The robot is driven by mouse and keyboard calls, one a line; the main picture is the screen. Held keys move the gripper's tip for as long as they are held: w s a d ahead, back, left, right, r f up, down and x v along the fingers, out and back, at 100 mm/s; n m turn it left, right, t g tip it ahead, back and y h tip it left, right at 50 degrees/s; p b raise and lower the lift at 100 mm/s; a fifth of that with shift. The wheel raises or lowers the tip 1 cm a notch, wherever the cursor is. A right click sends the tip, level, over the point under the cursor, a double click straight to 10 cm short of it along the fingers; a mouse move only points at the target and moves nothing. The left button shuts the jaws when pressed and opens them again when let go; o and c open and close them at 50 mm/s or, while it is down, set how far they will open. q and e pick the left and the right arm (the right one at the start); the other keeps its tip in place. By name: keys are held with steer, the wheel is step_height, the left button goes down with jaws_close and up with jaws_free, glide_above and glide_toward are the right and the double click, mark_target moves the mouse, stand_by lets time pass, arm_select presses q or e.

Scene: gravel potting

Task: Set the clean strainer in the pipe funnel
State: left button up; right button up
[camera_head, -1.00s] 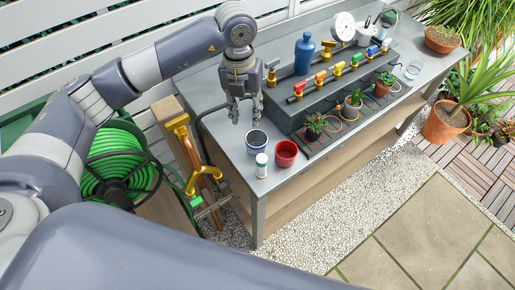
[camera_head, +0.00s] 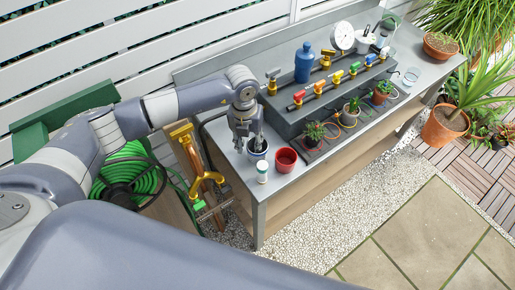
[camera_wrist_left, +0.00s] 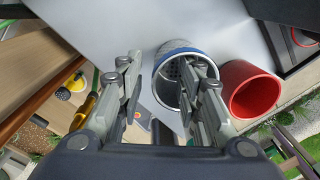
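A white cup-shaped vessel with a blue rim (camera_head: 258,153) stands on the grey bench near its left end. In the left wrist view this vessel (camera_wrist_left: 170,50) shows a dark inside with small holes, like a strainer. My left gripper (camera_head: 245,140) is right at it, pointing down. In the wrist view its fingers (camera_wrist_left: 165,95) are apart; the right finger overlaps the vessel's opening and the left finger is outside the rim. I cannot tell whether they touch it. I cannot make out the pipe funnel with certainty. My right gripper is not in view.
A raised grey block (camera_head: 285,117) with coloured valves and small potted plants lies behind. Yellow-handled tools (camera_head: 206,180) and a green hose reel (camera_head: 125,170) are at left.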

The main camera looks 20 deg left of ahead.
arm_select(q)
jaws_close()
